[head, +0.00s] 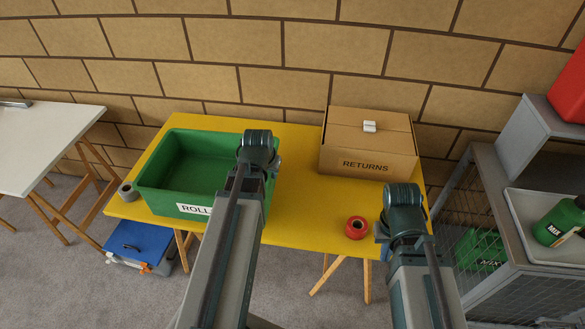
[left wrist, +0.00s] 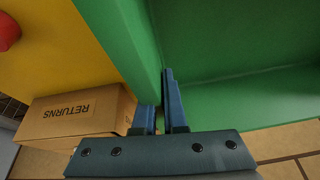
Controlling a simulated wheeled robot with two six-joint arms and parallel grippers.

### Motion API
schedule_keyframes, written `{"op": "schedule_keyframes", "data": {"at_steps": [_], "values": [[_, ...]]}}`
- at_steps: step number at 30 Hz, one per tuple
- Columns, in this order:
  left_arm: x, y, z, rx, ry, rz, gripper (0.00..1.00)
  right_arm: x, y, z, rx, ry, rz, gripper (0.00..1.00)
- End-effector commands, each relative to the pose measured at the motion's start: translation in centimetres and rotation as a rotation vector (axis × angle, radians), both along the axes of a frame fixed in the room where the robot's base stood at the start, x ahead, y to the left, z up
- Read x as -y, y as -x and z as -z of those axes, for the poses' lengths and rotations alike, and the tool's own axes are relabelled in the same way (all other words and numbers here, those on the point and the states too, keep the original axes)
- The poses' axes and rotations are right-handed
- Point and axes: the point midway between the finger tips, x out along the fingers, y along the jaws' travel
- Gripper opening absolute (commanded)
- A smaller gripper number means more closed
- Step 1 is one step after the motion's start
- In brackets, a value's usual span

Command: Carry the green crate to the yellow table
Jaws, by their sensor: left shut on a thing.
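The green crate (head: 155,201), labelled "ROLL…" with the rest hidden by my arm, is at the left of the yellow table (head: 300,215). It looks upright and seems to rest on the tabletop. My left gripper (left wrist: 161,95) is shut on the crate's wall, one finger on each side of it; this is the crate's right side in the head view. The crate's inside (left wrist: 240,40) looks empty.
A "RETURNS" carton (head: 365,145) stands at the table's back right. A red tape roll (head: 356,228) lies near the front edge, a grey roll (head: 128,192) left of the crate. A white table (head: 45,140) stands left, a grey bench (head: 490,185) right. A blue box (head: 135,245) is on the floor.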

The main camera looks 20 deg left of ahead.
Motion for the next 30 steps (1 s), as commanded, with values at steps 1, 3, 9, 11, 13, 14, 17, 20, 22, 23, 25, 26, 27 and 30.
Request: {"op": "schedule_keyframes", "data": {"at_steps": [1,3,9,11,13,14,17,20,22,23,25,26,27,30], "values": [[0.8,-1.3,0.2,0.001,-0.002,0.008,0.0,0.0,0.0,0.2,0.0,0.0,0.0,0.0],[1.8,-2.7,0.4,0.001,-0.004,0.008,0.0,0.0,0.0,0.4,0.0,0.0,0.0,0.0],[4.6,-6.4,0.8,0.001,-0.004,0.006,0.0,0.0,0.0,0.8,0.0,0.0,0.0,0.0],[5.4,-7.4,0.9,0.001,-0.004,0.006,0.0,0.0,0.0,0.9,0.0,0.0,0.0,0.0],[6.2,-8.4,1.0,0.001,-0.003,0.007,0.0,0.0,0.0,1.0,0.0,0.0,0.0,0.0],[6.5,-8.8,1.1,0.0,-0.002,0.006,0.0,0.0,0.0,1.1,0.0,0.0,0.0,0.0],[7.3,-9.6,1.1,0.0,-0.003,0.004,0.0,0.0,0.0,1.2,0.0,0.0,0.0,0.0],[7.7,-10.1,1.2,0.0,-0.003,0.003,0.0,0.0,0.0,1.2,0.0,0.0,0.0,0.0],[7.8,-10.2,1.2,0.0,-0.003,0.002,0.0,0.0,0.0,1.2,0.0,0.0,0.0,0.0],[7.8,-10.2,1.2,0.0,-0.003,0.002,0.0,0.0,0.0,1.2,0.0,0.0,0.0,0.0],[7.8,-10.2,1.2,0.001,-0.003,0.001,0.0,0.0,0.0,1.2,0.0,0.0,0.0,0.0],[7.9,-10.2,1.2,0.001,-0.003,0.001,0.0,0.0,0.0,1.2,0.0,0.0,0.0,0.0],[7.9,-10.3,1.2,0.0,-0.003,0.002,0.0,0.0,0.0,1.2,0.0,0.0,0.0,0.0],[8.3,-10.8,1.3,0.0,-0.003,0.003,0.0,0.0,0.0,1.3,0.0,0.0,0.0,0.0]]}}
